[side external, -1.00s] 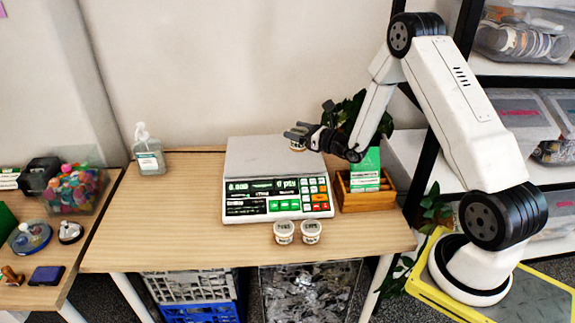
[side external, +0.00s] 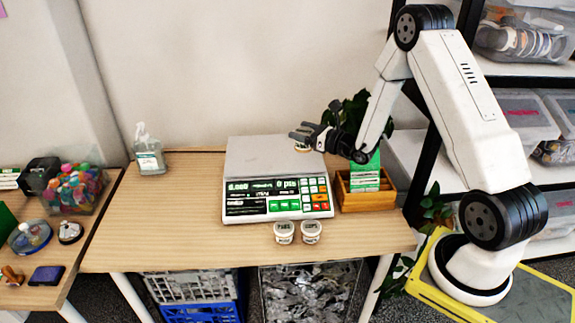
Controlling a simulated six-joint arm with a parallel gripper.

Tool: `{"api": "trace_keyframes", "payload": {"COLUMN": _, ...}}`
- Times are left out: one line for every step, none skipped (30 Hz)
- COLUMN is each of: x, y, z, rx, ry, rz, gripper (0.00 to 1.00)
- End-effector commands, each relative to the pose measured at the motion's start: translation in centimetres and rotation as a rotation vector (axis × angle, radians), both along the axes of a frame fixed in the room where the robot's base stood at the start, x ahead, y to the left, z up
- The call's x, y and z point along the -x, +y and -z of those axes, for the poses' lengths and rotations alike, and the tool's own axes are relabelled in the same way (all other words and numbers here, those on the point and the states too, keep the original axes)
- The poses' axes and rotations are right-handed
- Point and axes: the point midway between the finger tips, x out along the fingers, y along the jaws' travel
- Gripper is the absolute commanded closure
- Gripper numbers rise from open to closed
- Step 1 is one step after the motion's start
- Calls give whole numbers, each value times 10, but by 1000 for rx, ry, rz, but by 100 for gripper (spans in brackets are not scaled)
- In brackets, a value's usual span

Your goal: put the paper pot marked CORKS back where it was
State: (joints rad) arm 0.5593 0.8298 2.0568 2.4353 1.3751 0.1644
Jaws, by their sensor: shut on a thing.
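My gripper (side external: 302,140) is shut on a small pale pot (side external: 301,148) above the right part of the scale's plate. Its marking is too small and hidden to read, so I cannot tell if it says CORKS.
A wooden box (side external: 367,200) with green-and-white cards stands right of the scale, with a plant behind. A sanitizer bottle (side external: 149,155) stands at the back left. The wooden table (side external: 165,220) is clear left of the scale and around the pots.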

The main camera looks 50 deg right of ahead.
Motion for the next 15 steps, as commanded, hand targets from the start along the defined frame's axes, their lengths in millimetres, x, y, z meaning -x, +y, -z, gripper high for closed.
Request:
{"api": "trace_keyframes", "payload": {"x": 0, "y": 1, "z": 0, "rx": 0, "ry": 0, "rz": -3, "gripper": 86}}
{"api": "trace_keyframes", "payload": {"x": 0, "y": 3, "z": 0, "rx": 0, "ry": 0, "rz": -6, "gripper": 86}}
{"api": "trace_keyframes", "payload": {"x": 0, "y": 6, "z": 0, "rx": 0, "ry": 0, "rz": -12, "gripper": 86}}
{"api": "trace_keyframes", "payload": {"x": 1, "y": 9, "z": 0, "rx": 0, "ry": 1, "rz": -17, "gripper": 86}}
{"api": "trace_keyframes", "payload": {"x": 1, "y": 12, "z": 0, "rx": 1, "ry": 1, "rz": -25, "gripper": 86}}
{"api": "trace_keyframes", "payload": {"x": 2, "y": 18, "z": 0, "rx": 1, "ry": 1, "rz": -37, "gripper": 86}}
{"api": "trace_keyframes", "payload": {"x": 3, "y": 24, "z": 0, "rx": 2, "ry": 1, "rz": -49, "gripper": 86}}
{"api": "trace_keyframes", "payload": {"x": 4, "y": 31, "z": 0, "rx": 2, "ry": 2, "rz": -62, "gripper": 86}}
{"api": "trace_keyframes", "payload": {"x": 6, "y": 40, "z": -1, "rx": 2, "ry": 2, "rz": -81, "gripper": 86}}
{"api": "trace_keyframes", "payload": {"x": 7, "y": 48, "z": -1, "rx": 2, "ry": 3, "rz": -97, "gripper": 86}}
{"api": "trace_keyframes", "payload": {"x": 9, "y": 56, "z": -1, "rx": 2, "ry": 3, "rz": -114, "gripper": 86}}
{"api": "trace_keyframes", "payload": {"x": 12, "y": 68, "z": -2, "rx": 2, "ry": 2, "rz": -138, "gripper": 86}}
{"api": "trace_keyframes", "payload": {"x": 14, "y": 77, "z": -2, "rx": 2, "ry": 3, "rz": -157, "gripper": 86}}
{"api": "trace_keyframes", "payload": {"x": 17, "y": 86, "z": -3, "rx": 3, "ry": 3, "rz": -177, "gripper": 86}}
{"api": "trace_keyframes", "payload": {"x": 21, "y": 99, "z": -3, "rx": 3, "ry": 4, "rz": -204, "gripper": 86}}
